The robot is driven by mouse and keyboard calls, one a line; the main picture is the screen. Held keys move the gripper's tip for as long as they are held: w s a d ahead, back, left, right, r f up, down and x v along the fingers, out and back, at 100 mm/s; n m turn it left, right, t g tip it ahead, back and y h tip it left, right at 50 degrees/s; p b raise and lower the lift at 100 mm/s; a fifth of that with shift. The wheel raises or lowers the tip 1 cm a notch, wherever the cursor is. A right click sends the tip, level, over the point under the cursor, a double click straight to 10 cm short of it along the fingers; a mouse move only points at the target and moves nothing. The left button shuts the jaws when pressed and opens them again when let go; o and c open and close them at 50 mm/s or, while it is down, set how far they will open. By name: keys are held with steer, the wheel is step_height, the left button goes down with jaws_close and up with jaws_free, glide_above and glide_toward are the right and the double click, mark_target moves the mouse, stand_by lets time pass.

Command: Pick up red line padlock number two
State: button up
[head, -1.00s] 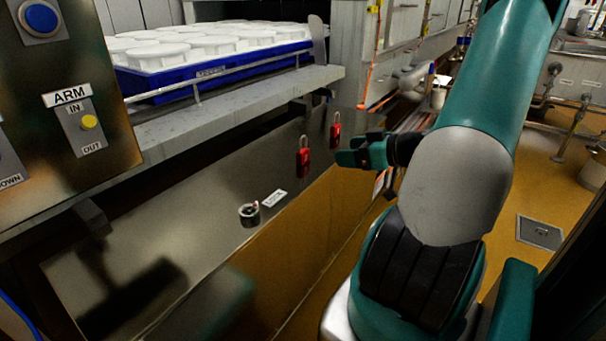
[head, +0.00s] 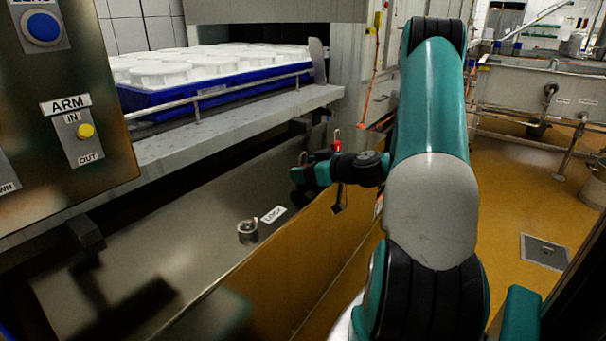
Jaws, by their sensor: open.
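Two red padlocks are near the right edge of the dark metal shelf. The far padlock (head: 337,146) shows its shackle and part of its red body above my wrist. Of the near padlock, only the grey shackle (head: 303,157) shows; its body is hidden behind my gripper. My gripper (head: 298,182) is open and reaches left at the near padlock. I cannot tell whether the fingers are around it or only in front of it. No number is legible on either padlock, so I cannot tell which is number two.
A small round metal item (head: 247,231) and a white LOCK label (head: 272,215) lie nearer on the shelf (head: 180,245). A blue tray (head: 150,98) of white moulds stands on a ledge above. A control panel (head: 60,120) is at left.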

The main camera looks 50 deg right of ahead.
steer(key=shift+x, duration=1.4)
steer(key=c, duration=1.1)
step_height(320, 180, up, 10)
steer(key=p, duration=0.5)
steer(key=shift+p, duration=0.3)
steer(key=shift+s, duration=0.1)
